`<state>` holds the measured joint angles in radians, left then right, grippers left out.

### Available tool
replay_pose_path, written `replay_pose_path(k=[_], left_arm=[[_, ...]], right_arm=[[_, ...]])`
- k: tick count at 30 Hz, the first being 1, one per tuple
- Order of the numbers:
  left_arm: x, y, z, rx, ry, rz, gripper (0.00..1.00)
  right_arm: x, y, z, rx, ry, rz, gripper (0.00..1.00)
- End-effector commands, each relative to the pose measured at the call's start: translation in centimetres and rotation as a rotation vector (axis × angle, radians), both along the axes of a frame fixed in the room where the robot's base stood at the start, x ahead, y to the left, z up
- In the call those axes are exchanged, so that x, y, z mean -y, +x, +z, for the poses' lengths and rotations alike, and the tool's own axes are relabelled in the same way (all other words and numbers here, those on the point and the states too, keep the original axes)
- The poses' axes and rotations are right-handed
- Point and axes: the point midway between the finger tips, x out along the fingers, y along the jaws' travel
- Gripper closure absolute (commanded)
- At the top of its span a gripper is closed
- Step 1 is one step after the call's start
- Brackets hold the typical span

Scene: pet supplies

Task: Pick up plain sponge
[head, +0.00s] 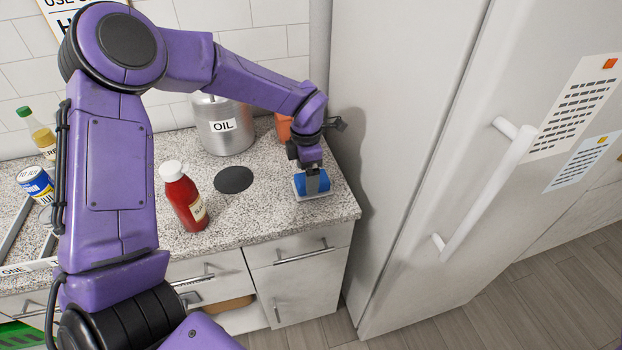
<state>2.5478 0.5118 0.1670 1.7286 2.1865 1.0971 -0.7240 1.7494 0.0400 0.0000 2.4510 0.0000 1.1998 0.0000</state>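A blue block (299,184), which looks like the sponge, is at the right end of the speckled counter, near the fridge. A pale flat edge shows beneath it; I cannot tell whether that is part of it or a dish. My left gripper (314,184) points down at it, with a grey finger in front of its near side. The far finger is hidden, so I cannot tell whether the gripper is closed on it. My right gripper is not in view.
A red bottle with a white cap (183,197) stands left of a dark round disc (233,180). A metal OIL pot (222,125) and an orange container (284,127) stand behind. The fridge (415,130) bounds the counter at right.

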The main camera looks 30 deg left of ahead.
Motion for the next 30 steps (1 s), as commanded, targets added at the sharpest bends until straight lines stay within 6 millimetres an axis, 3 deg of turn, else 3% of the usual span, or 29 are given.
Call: replay_pose_path(k=[5,11,12,16,17,26,30], left_arm=[[0.0,0.2,-2.4,-0.001,0.002,-0.001,0.08],[0.1,0.2,-2.6,0.001,0.000,-0.001,0.08],[0.1,0.2,-2.6,0.001,0.000,-0.001,0.15],[0.1,0.2,-2.6,0.001,0.000,-0.002,0.57],[0.1,0.2,-2.6,0.001,0.000,-0.002,0.63],[0.1,0.2,-2.5,0.001,0.001,-0.003,0.63],[0.1,0.3,-1.4,0.003,0.000,-0.003,0.63]], right_arm=[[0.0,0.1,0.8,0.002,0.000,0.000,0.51],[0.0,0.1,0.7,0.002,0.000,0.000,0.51],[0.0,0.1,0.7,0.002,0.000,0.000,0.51],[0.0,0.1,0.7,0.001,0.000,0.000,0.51],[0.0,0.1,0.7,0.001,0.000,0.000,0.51],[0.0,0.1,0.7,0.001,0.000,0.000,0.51],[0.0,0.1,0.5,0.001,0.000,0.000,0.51]])
